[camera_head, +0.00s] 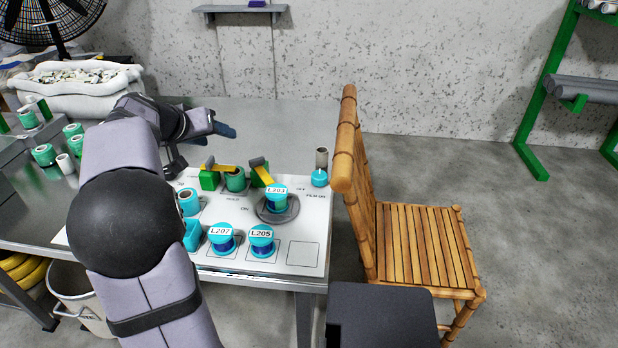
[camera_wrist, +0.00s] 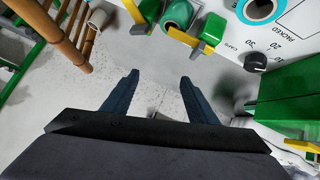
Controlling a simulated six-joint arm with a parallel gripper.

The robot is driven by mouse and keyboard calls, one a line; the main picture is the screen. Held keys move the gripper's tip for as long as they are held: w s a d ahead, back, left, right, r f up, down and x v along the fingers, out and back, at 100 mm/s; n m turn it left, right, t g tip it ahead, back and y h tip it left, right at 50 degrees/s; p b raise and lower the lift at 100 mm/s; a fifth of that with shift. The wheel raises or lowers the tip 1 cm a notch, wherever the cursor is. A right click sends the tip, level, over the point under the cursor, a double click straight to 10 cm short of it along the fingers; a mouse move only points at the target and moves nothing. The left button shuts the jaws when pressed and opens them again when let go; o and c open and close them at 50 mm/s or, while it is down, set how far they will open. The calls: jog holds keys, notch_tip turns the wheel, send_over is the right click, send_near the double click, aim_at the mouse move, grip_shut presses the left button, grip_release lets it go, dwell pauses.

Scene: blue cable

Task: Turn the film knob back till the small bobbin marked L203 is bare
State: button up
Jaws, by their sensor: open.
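The small bobbin marked L203 (camera_head: 276,197) stands upright on a round grey disc (camera_head: 264,215) on the white panel (camera_head: 305,225). Its top is cyan, and a darker blue band shows below it. I cannot clearly pick out the film knob in the head view; small lettering lies near the panel's right side. A black knob (camera_wrist: 256,61) with numbers around it shows in the wrist view. My gripper (camera_head: 222,129) is open and empty, above the bench behind the panel. Its two spread fingers show in the wrist view (camera_wrist: 159,88), apart from the knob.
Bobbins L207 (camera_head: 221,240) and L205 (camera_head: 261,241) stand at the panel's front. Green blocks with yellow levers (camera_head: 209,178) flank a green spool (camera_head: 235,181). A cyan bottle-like piece (camera_head: 319,178) stands at the right edge. A bamboo chair (camera_head: 425,240) stands right of the bench.

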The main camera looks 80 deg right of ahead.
aim_at(318, 175)
jog(key=s+f+m+g+y+b, duration=0.1)
jog(key=s+f+m, duration=0.1)
jog(key=s, duration=0.4)
jog(key=s+d+f+m+g+y+b, duration=0.1)
jog(key=s+f+m+b, duration=0.1)
jog(key=s, duration=0.5)
jog(key=s+f+m+g+b, duration=0.1)
jog(key=s+f+m+b, duration=0.1)
jog(key=s+f+m, duration=0.2)
jog(key=shift+s+d+f+m+g+y, duration=0.2)
jog(key=shift+s+m, duration=0.2)
jog(key=shift+s, duration=0.35)
jog(key=shift+s+d+f+m+g+y, duration=0.1)
jog(key=shift+s+d+m+y, duration=0.1)
jog(key=shift+s+m, duration=0.35)
jog(key=shift+s+a, duration=0.1)
jog(key=shift+s, duration=0.5)
jog(key=shift+x, duration=3.6)
